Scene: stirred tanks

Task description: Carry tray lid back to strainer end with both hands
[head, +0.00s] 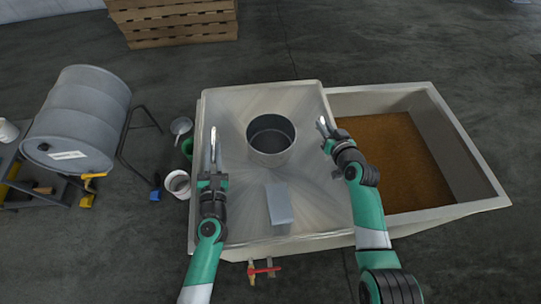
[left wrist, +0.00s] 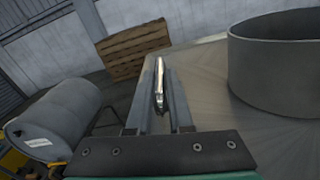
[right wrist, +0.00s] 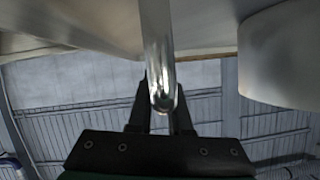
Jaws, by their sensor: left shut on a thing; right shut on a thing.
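The tray lid (head: 232,115) is a grey metal sheet with a round open collar (head: 271,139) standing near its middle. It lies over the left part of the tank (head: 480,160), whose right part is open and shows brown contents (head: 380,160). My left gripper (head: 213,168) is shut on the lid's left bar handle (head: 213,140); the handle also shows in the left wrist view (left wrist: 159,75). My right gripper (head: 334,139) is shut on the right handle (head: 322,124), which shows in the right wrist view (right wrist: 158,60). I cannot tell whether the lid touches the rim.
A small grey block-like piece (head: 279,204) is at the lid's near part. A red-handled tap (head: 263,271) projects from the tank's near side. A white bucket (head: 178,183), a scoop (head: 181,126) and a drum (head: 82,112) stand to the left. Wooden pallets (head: 172,20) are behind.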

